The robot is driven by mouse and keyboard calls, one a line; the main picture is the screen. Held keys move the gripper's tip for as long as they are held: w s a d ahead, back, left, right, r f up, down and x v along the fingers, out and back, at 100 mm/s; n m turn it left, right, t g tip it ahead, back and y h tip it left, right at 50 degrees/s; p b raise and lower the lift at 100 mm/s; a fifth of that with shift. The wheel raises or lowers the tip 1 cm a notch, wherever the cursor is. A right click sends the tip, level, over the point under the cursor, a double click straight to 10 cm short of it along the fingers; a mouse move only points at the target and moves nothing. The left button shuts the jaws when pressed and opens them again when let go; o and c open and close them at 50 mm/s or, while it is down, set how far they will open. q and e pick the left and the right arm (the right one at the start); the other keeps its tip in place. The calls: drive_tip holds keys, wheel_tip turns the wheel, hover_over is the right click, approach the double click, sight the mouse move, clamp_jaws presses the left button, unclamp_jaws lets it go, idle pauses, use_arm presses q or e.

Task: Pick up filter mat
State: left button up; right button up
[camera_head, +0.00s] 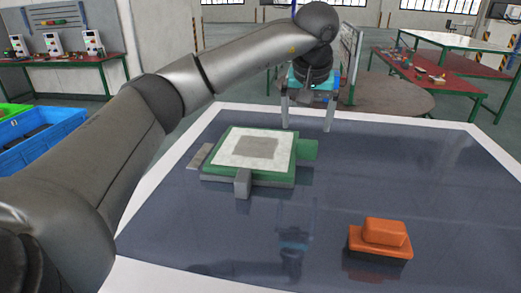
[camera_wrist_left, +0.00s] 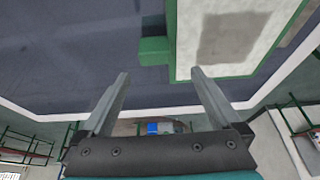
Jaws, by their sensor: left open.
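A flat green unit (camera_head: 222,166) lies on the dark table. A white square sheet (camera_head: 231,153) with a grey patch in its middle lies on top; this looks like the filter mat. The green unit has a green tab on its right and grey blocks at its left and front. My left gripper (camera_head: 307,122) is open and empty, above the table behind and to the right of the unit, apart from it. In the left wrist view the white sheet (camera_wrist_left: 262,62) shows at upper right, beyond the open fingers (camera_wrist_left: 160,76). My right gripper is not in view.
An orange block (camera_head: 382,238) sits on the table (camera_head: 420,165) at the front right. The table's right side is clear. Blue bins (camera_head: 38,145) stand at the left. A red-topped workbench (camera_head: 430,75) stands at the back right.

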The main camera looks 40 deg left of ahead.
sight(308, 142)
use_arm(q)
drive_tip(key=shift+d+x, duration=0.25)
drive_tip(key=shift+x, duration=1.1)
drive_tip(key=shift+d+x, duration=0.2)
drive_tip(key=shift+x, duration=1.2)
drive_tip(key=shift+s+f, duration=0.1)
drive_tip(key=shift+s, duration=0.05)
drive_tip(key=shift+c, duration=0.4)
clamp_jaws()
